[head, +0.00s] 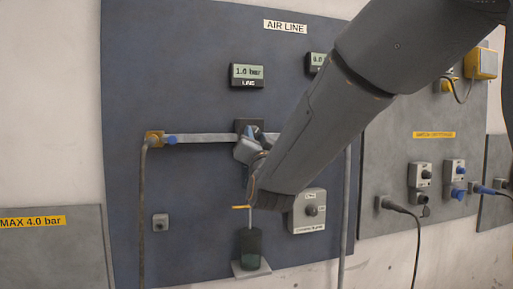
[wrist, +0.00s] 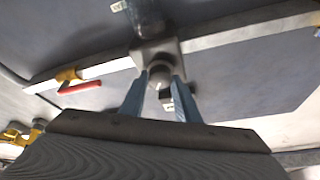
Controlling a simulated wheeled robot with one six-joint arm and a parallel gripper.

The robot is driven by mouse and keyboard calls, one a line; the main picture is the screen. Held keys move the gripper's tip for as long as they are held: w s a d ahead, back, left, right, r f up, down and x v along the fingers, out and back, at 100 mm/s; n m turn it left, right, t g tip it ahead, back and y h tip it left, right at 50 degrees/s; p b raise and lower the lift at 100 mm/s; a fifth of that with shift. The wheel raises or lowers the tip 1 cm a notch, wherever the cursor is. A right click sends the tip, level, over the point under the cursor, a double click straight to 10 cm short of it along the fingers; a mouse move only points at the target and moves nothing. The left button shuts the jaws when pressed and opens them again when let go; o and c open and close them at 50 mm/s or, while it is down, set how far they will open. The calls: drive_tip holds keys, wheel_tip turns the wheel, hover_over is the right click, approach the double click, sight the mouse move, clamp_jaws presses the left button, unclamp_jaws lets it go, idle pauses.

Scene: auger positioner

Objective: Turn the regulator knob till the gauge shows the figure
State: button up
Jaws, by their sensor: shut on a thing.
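The regulator (head: 242,125) is a dark block on the pipe across the blue-grey panel; its body also shows in the wrist view (wrist: 157,48). My gripper (head: 249,148) is at the regulator. In the wrist view its two blue fingers (wrist: 161,80) are closed on either side of the round grey regulator knob (wrist: 160,72). My arm and gripper hide most of the knob in the head view. The LINE gauge (head: 247,75) above reads 1.0 bar. A second display (head: 315,63) is partly covered by my arm, and its figure is not clear.
A yellow label (head: 32,222) reads MAX 4.0 bar. A yellow valve with a blue handle (head: 170,140) is left on the pipe (head: 210,138).

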drive_tip(key=m+h+b, duration=0.1)
drive_tip(key=m, duration=0.2)
drive_tip(key=m+h+b, duration=0.1)
drive_tip(key=m, duration=0.1)
drive_tip(key=m+g+h+b, duration=0.1)
drive_tip(key=m, duration=0.2)
drive_tip(key=shift+a+r+m+h, duration=0.15)
drive_tip(key=shift+a+m+h, duration=0.15)
drive_tip(key=shift+h, duration=0.1)
drive_tip(key=m+g, duration=0.1)
drive_tip(key=m, duration=0.1)
drive_tip(key=m+g+h, duration=0.1)
drive_tip(key=m, duration=0.1)
drive_tip(key=shift+s+r+m, duration=0.1)
drive_tip(key=shift+r+m, duration=0.1)
drive_tip(key=shift+m, duration=0.1)
drive_tip(key=shift+m+g+p, duration=0.3)
drive_tip(key=shift+m+g, duration=0.1)
drive_tip(key=shift+m, duration=0.7)
drive_tip(key=o, duration=1)
drive_tip(key=shift+o, duration=0.2)
drive_tip(key=s+b, duration=0.1)
drive_tip(key=s, duration=0.6)
drive_tip(key=shift+s+a, duration=0.35)
drive_tip(key=shift+a, duration=0.1)
